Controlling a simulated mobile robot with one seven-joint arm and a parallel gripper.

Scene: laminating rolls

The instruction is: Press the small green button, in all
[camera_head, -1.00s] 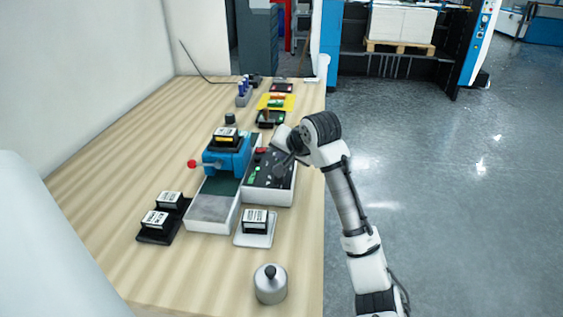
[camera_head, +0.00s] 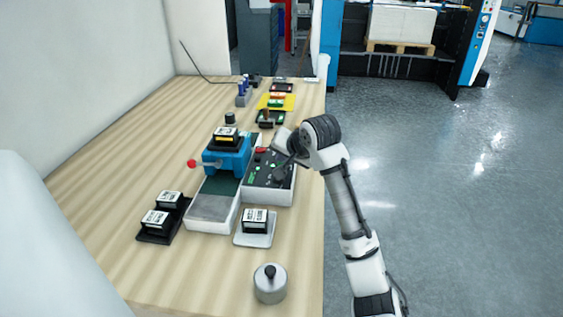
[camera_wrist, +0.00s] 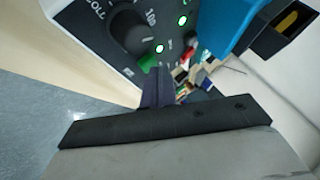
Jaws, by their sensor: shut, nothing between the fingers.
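The control panel (camera_head: 268,196) is a white box with a dark top at the right side of the table. In the wrist view, a small green button (camera_wrist: 148,62) shows on the dark panel face (camera_wrist: 82,18), right by the tips of my gripper (camera_wrist: 158,72). My gripper is shut and empty, its dark fingers pointing at the panel. The fingers partly cover the button's lower side, and I cannot tell whether they touch it. In the head view my gripper (camera_head: 286,165) is over the panel's right part, and its tips are hard to make out.
A black knob (camera_wrist: 128,30) and lit green lights (camera_wrist: 159,48) are close to the button. A red button (camera_head: 261,150) sits at the panel's far end. The blue machine (camera_head: 228,158) stands to the left. A white tray (camera_head: 242,241) lies in front.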

